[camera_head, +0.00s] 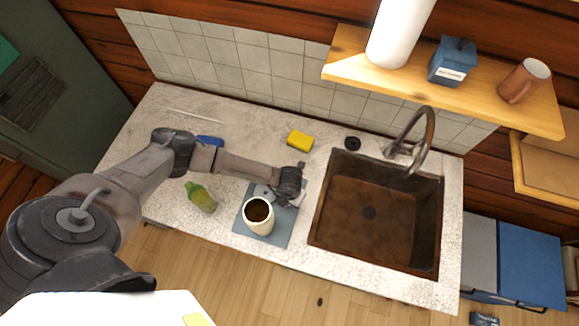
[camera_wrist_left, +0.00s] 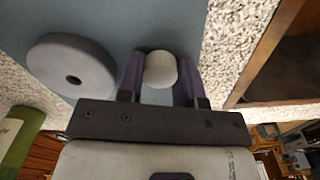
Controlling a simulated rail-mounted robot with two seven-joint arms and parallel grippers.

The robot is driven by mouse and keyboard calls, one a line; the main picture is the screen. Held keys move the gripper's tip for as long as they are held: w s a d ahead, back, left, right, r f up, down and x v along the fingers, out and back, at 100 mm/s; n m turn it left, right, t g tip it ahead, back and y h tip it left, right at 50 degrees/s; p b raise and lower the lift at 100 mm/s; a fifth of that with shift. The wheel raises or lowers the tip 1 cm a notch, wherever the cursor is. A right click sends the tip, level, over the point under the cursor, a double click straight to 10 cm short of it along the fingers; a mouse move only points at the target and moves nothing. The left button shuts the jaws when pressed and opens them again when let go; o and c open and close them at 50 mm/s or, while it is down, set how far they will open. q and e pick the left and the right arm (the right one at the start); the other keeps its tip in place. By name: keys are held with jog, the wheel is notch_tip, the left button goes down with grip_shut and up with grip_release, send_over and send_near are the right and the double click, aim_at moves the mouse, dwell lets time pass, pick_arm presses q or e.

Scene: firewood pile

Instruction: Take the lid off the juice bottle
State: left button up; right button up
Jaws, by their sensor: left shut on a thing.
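My left gripper (camera_head: 293,197) reaches over the blue-grey mat (camera_head: 243,235), near its right edge. In the left wrist view its purple fingers close on a small round white thing (camera_wrist_left: 160,70), seen end-on over the mat; I cannot tell what it is. A green bottle (camera_head: 202,198), likely the juice bottle, lies or leans on the counter left of the mat, apart from the gripper. A green labelled bottle also shows at the left edge of the wrist view (camera_wrist_left: 16,135). My right gripper is not in view.
A cream cup with dark contents (camera_head: 259,225) stands on the mat. A grey disc with a central hole (camera_wrist_left: 72,75) lies beside the gripper. The sink (camera_head: 370,215) is to the right, a yellow sponge (camera_head: 300,141) behind. A shelf (camera_head: 470,90) overhangs the back right.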

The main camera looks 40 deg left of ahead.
pick_arm(q)
jog(key=shift+f, duration=0.15)
jog(key=o, duration=1)
jog(key=shift+r, duration=0.35)
notch_tip(320, 180, up, 12)
jog(key=b, duration=0.1)
jog(key=shift+f, duration=0.15)
